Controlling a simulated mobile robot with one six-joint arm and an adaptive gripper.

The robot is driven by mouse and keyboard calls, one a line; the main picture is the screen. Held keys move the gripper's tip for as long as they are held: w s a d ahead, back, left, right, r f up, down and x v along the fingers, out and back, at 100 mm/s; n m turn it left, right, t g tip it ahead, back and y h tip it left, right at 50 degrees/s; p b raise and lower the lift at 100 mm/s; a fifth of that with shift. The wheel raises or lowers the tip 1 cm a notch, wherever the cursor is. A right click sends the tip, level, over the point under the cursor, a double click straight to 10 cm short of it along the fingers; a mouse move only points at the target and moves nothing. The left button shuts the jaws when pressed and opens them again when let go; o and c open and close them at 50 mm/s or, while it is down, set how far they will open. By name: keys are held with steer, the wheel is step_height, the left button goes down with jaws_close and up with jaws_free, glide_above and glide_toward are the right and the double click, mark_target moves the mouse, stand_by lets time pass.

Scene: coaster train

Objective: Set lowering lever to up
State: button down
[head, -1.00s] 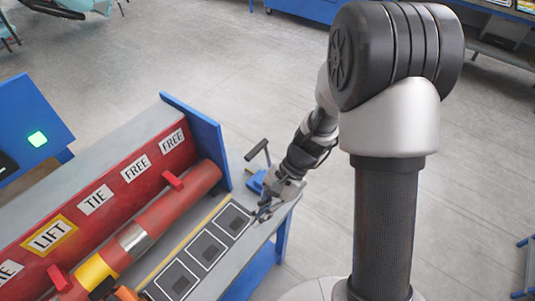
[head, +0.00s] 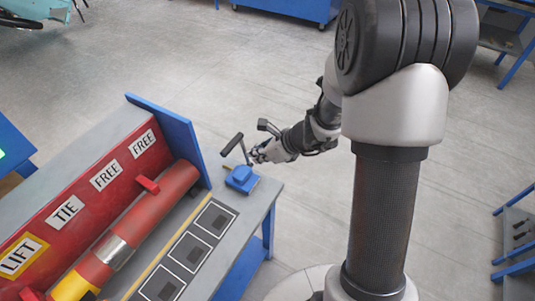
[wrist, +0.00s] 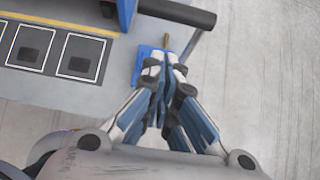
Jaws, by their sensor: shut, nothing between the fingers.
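The lowering lever has a blue base (head: 242,179) at the right end of the grey bench, with a rod rising to a black handle bar (head: 232,144). The rod leans up and to the left in the head view. My gripper (head: 256,156) is shut and empty, just right of the rod, low and close to the base. In the wrist view, my shut fingers (wrist: 164,64) overlap the blue base (wrist: 143,66), and the black handle (wrist: 176,12) lies beyond them. A small brass pin (wrist: 166,41) shows near the fingertips. Whether the fingers touch the rod, I cannot tell.
The bench holds a red panel with LIFT (head: 19,256), TIE (head: 65,211) and FREE labels, and a red tube (head: 142,218). A blue end plate (head: 170,135) stands left of the lever. Square dark pads (head: 189,252) line the front edge. Open floor lies right.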

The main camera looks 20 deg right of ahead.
steer(key=w+a, duration=0.1)
steer(key=w+a+f, duration=0.1)
steer(key=w+a, duration=0.1)
steer(key=shift+w+a, duration=0.15)
steer(key=shift+w, duration=0.15)
steer(key=w+a+p, duration=0.1)
steer(key=w+p, duration=0.1)
steer(key=p, duration=0.1)
steer(key=shift+a+g+h, duration=0.3)
steer(key=shift+a+g, duration=0.1)
steer(key=shift+s+d, duration=0.1)
